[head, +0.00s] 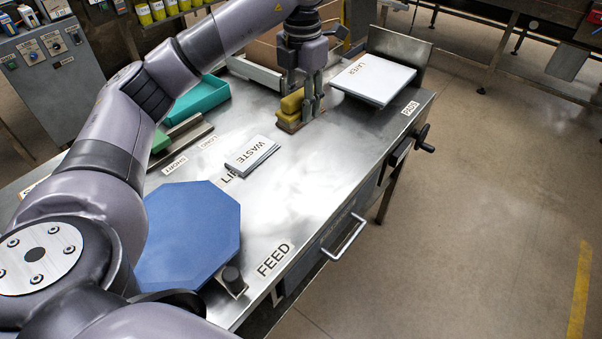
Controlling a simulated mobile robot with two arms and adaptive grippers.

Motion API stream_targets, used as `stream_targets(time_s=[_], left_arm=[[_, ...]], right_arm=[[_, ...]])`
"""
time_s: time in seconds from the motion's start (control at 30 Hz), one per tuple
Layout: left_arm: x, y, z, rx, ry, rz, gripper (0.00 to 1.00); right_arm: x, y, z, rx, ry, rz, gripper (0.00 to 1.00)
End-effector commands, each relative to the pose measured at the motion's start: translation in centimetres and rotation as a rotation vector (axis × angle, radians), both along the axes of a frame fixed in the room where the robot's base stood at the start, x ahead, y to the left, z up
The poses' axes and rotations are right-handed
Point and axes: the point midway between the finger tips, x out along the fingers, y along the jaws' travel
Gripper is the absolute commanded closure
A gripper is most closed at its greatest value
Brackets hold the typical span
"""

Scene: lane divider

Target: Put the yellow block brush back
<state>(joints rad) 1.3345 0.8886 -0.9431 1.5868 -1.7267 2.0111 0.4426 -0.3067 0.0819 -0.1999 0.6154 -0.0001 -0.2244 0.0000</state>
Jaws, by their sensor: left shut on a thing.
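I cannot tell whether the brush's underside touches the table. My right gripper is not in view.
On the metal table (320,165) lie a white WASTE block (251,156), a blue octagonal plate (190,235), a teal tray (200,97) and a white labelled plate (373,79). A crank handle (423,139) sticks out at the right edge. The table's right-front part is clear.

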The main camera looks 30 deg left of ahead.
Motion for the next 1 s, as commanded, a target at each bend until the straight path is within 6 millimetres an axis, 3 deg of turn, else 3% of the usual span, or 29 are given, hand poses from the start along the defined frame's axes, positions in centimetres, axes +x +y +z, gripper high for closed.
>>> stream_targets(time_s=[0.13, 0.23, 0.43, 0.7, 0.8, 1.0], left_arm=[[0.0, 0.0, -0.2, 0.0, 0.0, -0.002, 0.94], [-0.1, -0.1, -1.4, -0.001, 0.004, -0.005, 0.94], [-0.1, -0.1, -6.3, -0.003, 0.008, -0.005, 0.94], [-0.1, 0.0, -12.7, 0.001, 0.005, -0.003, 0.94], [-0.1, 0.0, -14.5, 0.001, 0.004, -0.003, 0.94], [0.0, 0.0, -16.0, 0.0, 0.001, -0.003, 0.94]], right_arm=[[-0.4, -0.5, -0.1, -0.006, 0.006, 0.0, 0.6], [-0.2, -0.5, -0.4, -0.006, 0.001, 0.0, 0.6], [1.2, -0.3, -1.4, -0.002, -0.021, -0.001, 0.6], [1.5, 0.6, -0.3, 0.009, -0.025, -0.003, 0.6], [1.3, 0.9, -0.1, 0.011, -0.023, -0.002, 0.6], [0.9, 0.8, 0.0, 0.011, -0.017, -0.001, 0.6]])
